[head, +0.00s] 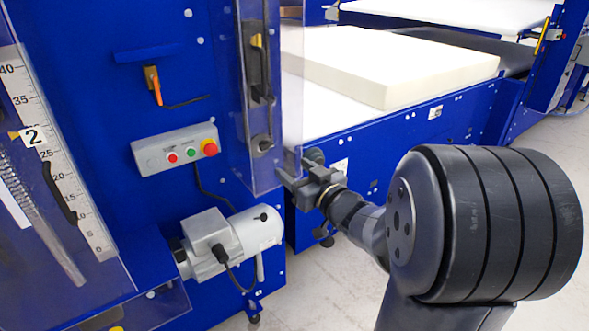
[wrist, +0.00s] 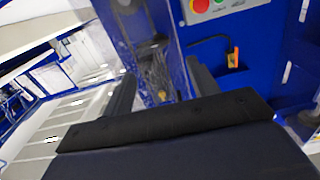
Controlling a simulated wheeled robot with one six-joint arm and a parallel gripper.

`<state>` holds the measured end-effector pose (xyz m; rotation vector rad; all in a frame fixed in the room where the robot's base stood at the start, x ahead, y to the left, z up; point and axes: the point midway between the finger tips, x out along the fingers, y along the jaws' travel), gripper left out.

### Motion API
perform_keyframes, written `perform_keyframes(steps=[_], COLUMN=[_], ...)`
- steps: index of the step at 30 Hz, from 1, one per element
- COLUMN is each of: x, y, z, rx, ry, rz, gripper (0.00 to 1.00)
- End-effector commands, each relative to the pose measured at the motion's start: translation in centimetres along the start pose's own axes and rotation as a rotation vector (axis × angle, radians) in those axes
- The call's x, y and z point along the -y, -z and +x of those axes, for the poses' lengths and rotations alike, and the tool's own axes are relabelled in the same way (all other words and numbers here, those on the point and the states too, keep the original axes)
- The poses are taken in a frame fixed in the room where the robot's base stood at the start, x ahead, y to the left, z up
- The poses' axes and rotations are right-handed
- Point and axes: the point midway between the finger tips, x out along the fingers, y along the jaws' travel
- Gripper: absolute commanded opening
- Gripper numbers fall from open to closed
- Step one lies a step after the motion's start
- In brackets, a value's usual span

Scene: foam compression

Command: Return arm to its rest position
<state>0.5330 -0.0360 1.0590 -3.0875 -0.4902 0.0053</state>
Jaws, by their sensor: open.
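My gripper (head: 302,178) is in the middle of the head view, in front of the lower part of the clear guard panel (head: 270,90) on the blue machine. In the wrist view my gripper (wrist: 160,92) has its two fingers wide apart with nothing held between them. Behind the fingers the clear panel also shows in the wrist view (wrist: 165,55). I cannot tell whether a finger touches the panel. My dark arm fills the lower right of the head view and hides part of the floor.
A control box (head: 177,149) with red and green buttons sits on the blue machine. A grey motor (head: 225,243) juts out below it, close to my gripper. A white foam block (head: 385,65) lies on the conveyor bed at the back. Bare floor (head: 345,285) shows beside my arm.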

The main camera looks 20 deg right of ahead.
Motion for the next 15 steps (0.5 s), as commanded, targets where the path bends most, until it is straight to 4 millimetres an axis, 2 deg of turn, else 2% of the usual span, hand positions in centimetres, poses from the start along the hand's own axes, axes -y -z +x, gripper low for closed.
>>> perform_keyframes(steps=[5,8,15], x=[0.0,0.0,0.1], y=[0.0,0.1,0.1], z=[0.3,1.1,5.2], rx=[0.0,-0.001,0.0], ry=[0.001,0.002,0.003], rz=[0.0,0.001,0.001], gripper=[0.56,0.56,0.56])
